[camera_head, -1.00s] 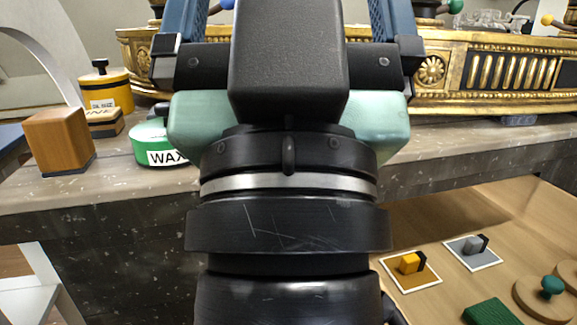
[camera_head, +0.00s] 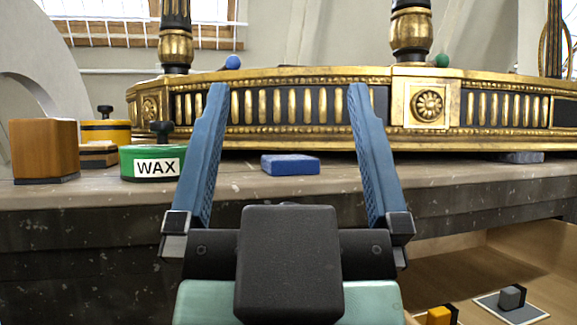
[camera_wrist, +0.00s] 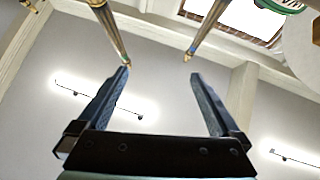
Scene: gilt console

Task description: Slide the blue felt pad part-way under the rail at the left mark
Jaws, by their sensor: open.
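The blue felt pad (camera_head: 290,164) lies flat on the bench top in front of the gilt rail (camera_head: 270,135). Its far edge is close to the rail's lower edge; I cannot tell whether any of it is underneath. My gripper (camera_head: 287,90) is open and empty, with its two blue fingers pointing up in the head view. The pad shows in the gap between the fingers but stands beyond them. The wrist view shows my open fingers (camera_wrist: 158,78) against wall, without the pad. A blue ball (camera_head: 232,62) and a green ball (camera_head: 441,60) show above the rail.
A green WAX tin (camera_head: 140,158), a wooden block (camera_head: 45,148) and a yellow tin (camera_head: 105,130) stand at the left. A grey-blue piece (camera_head: 522,157) lies under the rail at right.

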